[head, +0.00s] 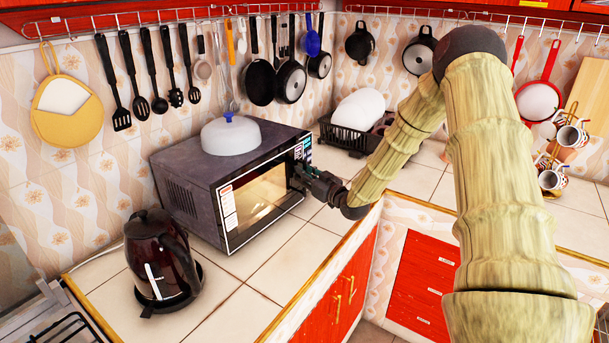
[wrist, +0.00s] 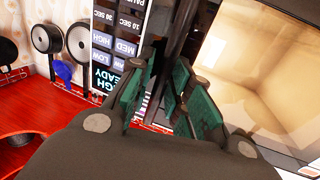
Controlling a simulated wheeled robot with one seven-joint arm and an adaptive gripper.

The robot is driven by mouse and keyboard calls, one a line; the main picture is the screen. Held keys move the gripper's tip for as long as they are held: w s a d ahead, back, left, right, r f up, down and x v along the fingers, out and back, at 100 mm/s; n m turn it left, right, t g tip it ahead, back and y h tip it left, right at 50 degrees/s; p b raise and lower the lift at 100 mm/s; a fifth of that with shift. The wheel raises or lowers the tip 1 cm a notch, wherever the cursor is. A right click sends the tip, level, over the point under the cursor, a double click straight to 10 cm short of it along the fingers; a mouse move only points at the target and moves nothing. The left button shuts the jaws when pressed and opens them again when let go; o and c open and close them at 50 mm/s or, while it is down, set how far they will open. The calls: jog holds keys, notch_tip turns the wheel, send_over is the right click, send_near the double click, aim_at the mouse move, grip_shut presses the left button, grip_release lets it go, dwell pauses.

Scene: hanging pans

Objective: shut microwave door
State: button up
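The dark grey microwave (head: 195,195) stands on the tiled counter with its front facing right and toward me. Its door (head: 258,198) has a dark frame and a window with a warm lit interior behind it. The door looks flush or nearly flush with the body; I cannot tell if a small gap is left. My gripper (head: 305,180) is at the door's right edge. In the wrist view my gripper (wrist: 160,95) has its green-padded fingers on both sides of the dark door handle (wrist: 182,35) and looks closed on it. The control panel (wrist: 118,40) is beside the handle.
A grey-white bowl-like lid (head: 231,137) rests on top of the microwave. A dark kettle (head: 160,262) stands in front of it at the left. Pans and utensils hang on the wall behind. A dish rack (head: 345,135) is at the back corner. Counter tiles before the door are clear.

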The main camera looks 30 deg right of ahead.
grip_shut()
jog(key=shift+w+a+r+b, duration=0.1)
jog(key=shift+w+a+b, duration=0.05)
jog(key=shift+w+b, duration=0.3)
jog(key=shift+w+a+r+b, duration=0.1)
jog(key=shift+w+b, duration=0.15)
jog(key=shift+w, duration=0.3)
jog(key=o, duration=0.5)
grip_release()
jog(key=shift+w+f, duration=0.1)
jog(key=shift+f, duration=0.05)
jog(key=shift+a, duration=0.1)
jog(key=s+d, duration=0.1)
jog(key=s, duration=1.1)
jog(key=shift+d, duration=0.2)
